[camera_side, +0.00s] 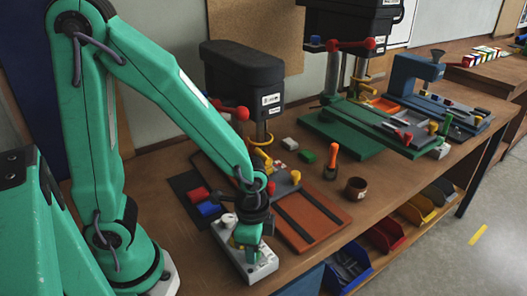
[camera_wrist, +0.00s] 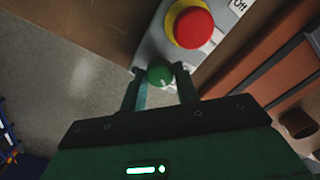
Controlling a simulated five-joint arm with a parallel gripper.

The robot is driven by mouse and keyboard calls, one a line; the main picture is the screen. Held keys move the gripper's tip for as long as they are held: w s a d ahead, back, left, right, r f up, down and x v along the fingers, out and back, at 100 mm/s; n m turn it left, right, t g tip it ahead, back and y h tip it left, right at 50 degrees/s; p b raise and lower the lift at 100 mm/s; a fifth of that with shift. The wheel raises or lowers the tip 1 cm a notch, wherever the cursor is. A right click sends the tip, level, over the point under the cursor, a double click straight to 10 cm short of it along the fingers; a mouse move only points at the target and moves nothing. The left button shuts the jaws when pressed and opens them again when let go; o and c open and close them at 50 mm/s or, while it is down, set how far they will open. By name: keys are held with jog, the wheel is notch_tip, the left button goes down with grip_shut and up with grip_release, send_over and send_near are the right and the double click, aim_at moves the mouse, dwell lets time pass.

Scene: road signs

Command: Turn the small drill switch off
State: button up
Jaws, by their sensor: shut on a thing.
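The switch box (camera_side: 262,268) is a light grey box on the bench front, below the small dark drill press (camera_side: 242,75). My gripper (camera_side: 247,240) is over it, pointing down and hiding part of its top. In the wrist view, my gripper (camera_wrist: 159,78) is shut on a round green knob (camera_wrist: 159,73), one finger on each side. The knob has a small white mark near its lower edge. A red push button (camera_wrist: 194,27) on a yellow ring sits beyond the knob, beside a white label reading "Off" (camera_wrist: 240,8).
The orange-brown drill base (camera_side: 315,215) lies right of the box. The bench edge is close in front.

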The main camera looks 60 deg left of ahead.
jog(key=o, duration=0.7)
jog(key=shift+r, duration=0.15)
jog(key=shift+r, duration=3.8)
jog(key=s+a+r+n+t, duration=0.2)
jog(key=a+r+n+t, duration=0.3)
jog(key=a+r+n, duration=0.4)
jog(key=shift+a+r+t, duration=0.25)
jog(key=shift+r+t, duration=0.05)
jog(key=shift+r, duration=0.95)
